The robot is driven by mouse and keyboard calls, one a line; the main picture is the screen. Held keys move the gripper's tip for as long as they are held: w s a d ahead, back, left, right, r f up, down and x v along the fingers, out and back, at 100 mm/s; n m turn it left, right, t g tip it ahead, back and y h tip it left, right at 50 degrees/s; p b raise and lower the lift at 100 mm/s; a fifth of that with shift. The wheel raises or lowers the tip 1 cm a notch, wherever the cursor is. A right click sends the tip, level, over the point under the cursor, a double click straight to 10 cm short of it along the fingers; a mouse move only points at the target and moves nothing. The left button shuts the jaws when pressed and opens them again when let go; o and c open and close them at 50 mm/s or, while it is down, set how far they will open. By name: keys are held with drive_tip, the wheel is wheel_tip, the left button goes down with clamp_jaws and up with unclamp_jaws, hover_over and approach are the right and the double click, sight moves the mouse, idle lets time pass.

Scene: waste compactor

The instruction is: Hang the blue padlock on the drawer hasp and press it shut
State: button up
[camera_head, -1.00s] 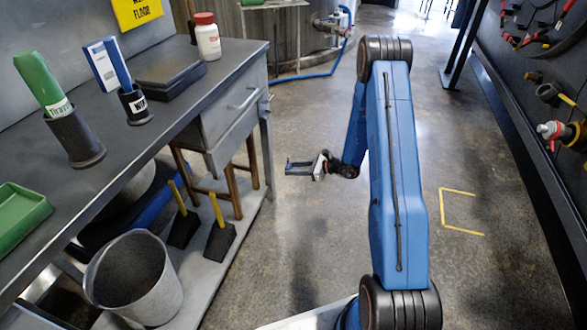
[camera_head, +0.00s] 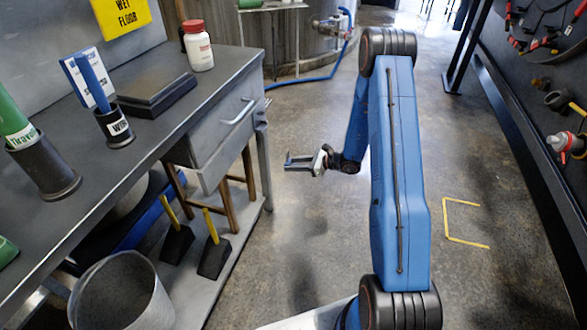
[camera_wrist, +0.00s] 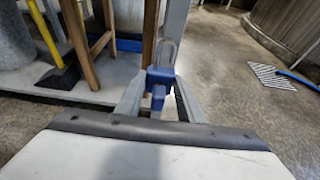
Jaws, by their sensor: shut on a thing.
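The blue padlock (camera_wrist: 160,78) is held between the fingers of my gripper (camera_wrist: 160,98) in the wrist view. Its body is blue and its pale shackle (camera_wrist: 168,50) points up. In the head view my gripper (camera_head: 303,162) is out over open floor, to the right of the workbench and apart from it. The padlock is too small to make out there. The grey drawer (camera_head: 222,140) with a bar handle (camera_head: 239,111) is under the bench top and looks closed. A small fitting (camera_head: 262,108) shows by the bench's right corner; I cannot tell if it is the hasp.
The workbench (camera_head: 215,85) carries a white bottle (camera_head: 198,50), a black box (camera_head: 155,97) and dark holders. A wooden stool (camera_head: 227,200) and a grey bin (camera_head: 125,290) stand below. Clear floor lies right of the bench. A tool board (camera_head: 540,100) lines the right side.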

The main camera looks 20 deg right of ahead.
drive_tip(key=s+a+r, duration=0.1)
drive_tip(key=s+r, duration=0.2)
drive_tip(key=r, duration=1)
drive_tip(key=s+a+r, duration=0.1)
drive_tip(key=s+r, duration=0.3)
drive_tip(key=r, duration=0.9)
drive_tip(key=shift+s+a, duration=0.15)
drive_tip(key=shift+s, duration=0.15)
drive_tip(key=shift+w+a, duration=0.1)
drive_tip(key=shift+w+a, duration=0.85)
drive_tip(key=shift+a, duration=0.3)
drive_tip(key=shift+w+a, duration=0.8)
drive_tip(key=shift+a, duration=0.3)
drive_tip(key=shift+w+a, duration=0.6)
drive_tip(key=shift+a, duration=0.25)
drive_tip(key=shift+w+a, duration=0.6)
drive_tip(key=shift+a, duration=0.25)
drive_tip(key=shift+f, duration=0.2)
idle(0.4)
drive_tip(key=o, duration=1.1)
drive_tip(key=shift+c, duration=0.4)
